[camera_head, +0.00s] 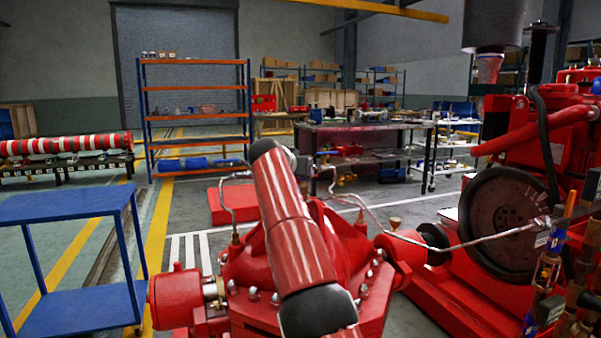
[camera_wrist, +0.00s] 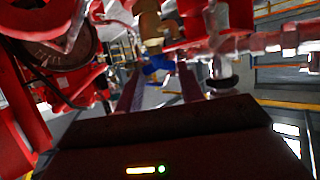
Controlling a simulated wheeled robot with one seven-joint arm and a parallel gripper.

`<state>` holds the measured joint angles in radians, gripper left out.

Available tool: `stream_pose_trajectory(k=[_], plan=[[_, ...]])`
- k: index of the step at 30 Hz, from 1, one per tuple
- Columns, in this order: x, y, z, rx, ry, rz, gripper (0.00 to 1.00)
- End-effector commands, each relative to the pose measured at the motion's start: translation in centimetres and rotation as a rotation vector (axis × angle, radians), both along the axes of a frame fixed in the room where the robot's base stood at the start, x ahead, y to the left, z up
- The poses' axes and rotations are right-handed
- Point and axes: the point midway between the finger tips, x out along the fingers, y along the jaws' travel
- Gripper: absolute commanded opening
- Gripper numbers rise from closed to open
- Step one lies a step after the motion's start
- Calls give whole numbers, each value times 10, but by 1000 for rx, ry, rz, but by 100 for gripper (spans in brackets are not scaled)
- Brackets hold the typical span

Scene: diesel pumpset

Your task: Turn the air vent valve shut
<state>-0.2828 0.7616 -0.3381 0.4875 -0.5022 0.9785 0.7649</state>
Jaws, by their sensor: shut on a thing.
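In the wrist view, my gripper (camera_wrist: 157,72) points away from the camera, with its two dark fingers on either side of a small blue handle (camera_wrist: 158,64). The handle sits by a brass valve body (camera_wrist: 150,28), which I take to be the air vent valve. The fingers are shut on the handle, though blur hides the exact contact. In the head view I cannot make out my gripper. Brass fittings and blue parts stand on the pipework (camera_head: 552,262) at the right edge, and I cannot tell which of them is the held valve.
The red pump casing (camera_head: 255,268) fills the front middle. A large dark flywheel (camera_head: 503,222) and red engine (camera_head: 515,135) stand at right.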

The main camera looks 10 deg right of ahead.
Motion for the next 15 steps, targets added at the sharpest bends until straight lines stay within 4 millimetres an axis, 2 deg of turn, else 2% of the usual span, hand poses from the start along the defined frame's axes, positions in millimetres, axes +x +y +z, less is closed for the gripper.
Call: stream_pose_trajectory(k=[15], plan=[[-1,3,1,-2,-9,-73,15]])
